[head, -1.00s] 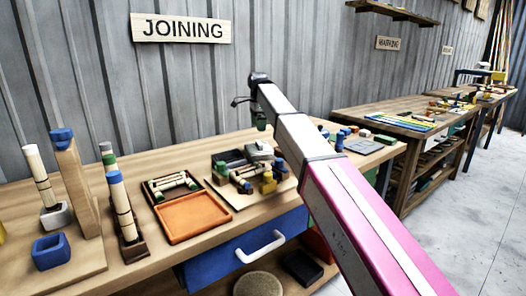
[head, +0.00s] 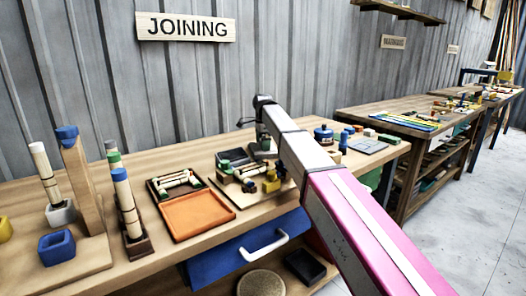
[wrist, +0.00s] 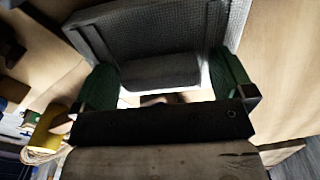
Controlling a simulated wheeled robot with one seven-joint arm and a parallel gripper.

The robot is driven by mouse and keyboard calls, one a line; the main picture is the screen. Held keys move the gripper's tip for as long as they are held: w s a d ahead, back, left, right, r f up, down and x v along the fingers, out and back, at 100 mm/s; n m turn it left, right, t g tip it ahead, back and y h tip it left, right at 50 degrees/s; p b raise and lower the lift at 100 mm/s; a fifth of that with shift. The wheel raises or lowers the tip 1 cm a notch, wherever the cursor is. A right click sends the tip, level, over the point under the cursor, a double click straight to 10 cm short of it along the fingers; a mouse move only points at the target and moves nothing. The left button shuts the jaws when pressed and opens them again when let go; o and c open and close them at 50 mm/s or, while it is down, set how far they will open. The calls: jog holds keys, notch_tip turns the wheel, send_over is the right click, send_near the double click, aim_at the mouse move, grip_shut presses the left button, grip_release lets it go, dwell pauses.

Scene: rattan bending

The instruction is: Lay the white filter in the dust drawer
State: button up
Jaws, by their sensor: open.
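In the wrist view my gripper (wrist: 163,82) is open, with a green finger on each side. A pale grey-white block (wrist: 160,70), which looks like the white filter, lies between the fingers. It sits within the walls of a grey open tray (wrist: 88,38), which may be the dust drawer. I cannot tell whether the fingers touch the block or whether it rests flat. In the head view my gripper (head: 262,137) is low over the bench, beside a dark grey tray (head: 234,157). The filter is not clear in that view.
An orange tray (head: 197,215) lies on the bench (head: 100,287) left of the gripper. Small yellow and green parts (head: 270,183) crowd the space in front. A blue drawer (head: 225,265) with a white handle juts from the bench front. A blue jar (head: 323,135) stands right.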

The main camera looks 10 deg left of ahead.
jog(key=c, duration=1)
jog(key=shift+c, duration=0.2)
jog(key=shift+r, duration=0.2)
